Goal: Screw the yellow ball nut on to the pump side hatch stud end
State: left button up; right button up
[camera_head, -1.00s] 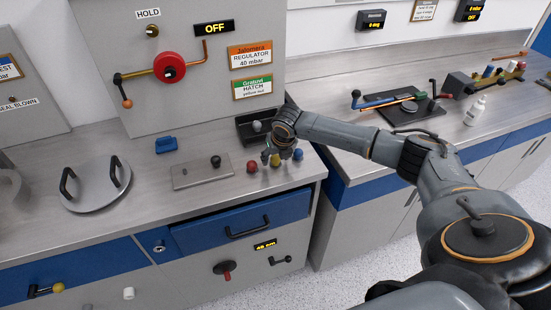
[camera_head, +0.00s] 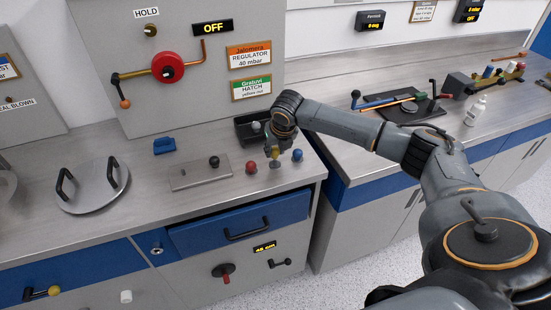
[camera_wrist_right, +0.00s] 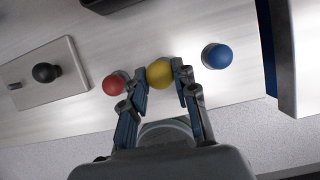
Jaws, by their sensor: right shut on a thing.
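The yellow ball nut (camera_head: 276,151) is between the fingers of my right gripper (camera_head: 276,148) above the counter, between the red ball and the blue ball. In the right wrist view the yellow ball (camera_wrist_right: 160,73) sits at the fingertips, with a finger on each side of it. My right gripper (camera_wrist_right: 161,90) is shut on it. A round metal plate with two black handles (camera_head: 94,187) lies on the counter at left. I cannot pick out the pump side hatch stud end with certainty. My left gripper is not in view.
A red ball (camera_head: 251,168) and a blue ball (camera_head: 297,155) stand close on either side. A flat plate with a black knob (camera_head: 195,174), a blue block (camera_head: 164,146) and a dark tray (camera_head: 246,128) are nearby. A control panel (camera_head: 110,80) rises behind.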

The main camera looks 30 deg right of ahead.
jog(key=s+a+r+b, duration=0.2)
jog(key=s+a+r, duration=0.6)
jog(key=a, duration=0.3)
jog(key=shift+b+v, duration=0.4)
jog(key=shift+v, duration=0.5)
jog(key=shift+w, duration=0.1)
jog(key=shift+o, duration=0.8)
grip_shut()
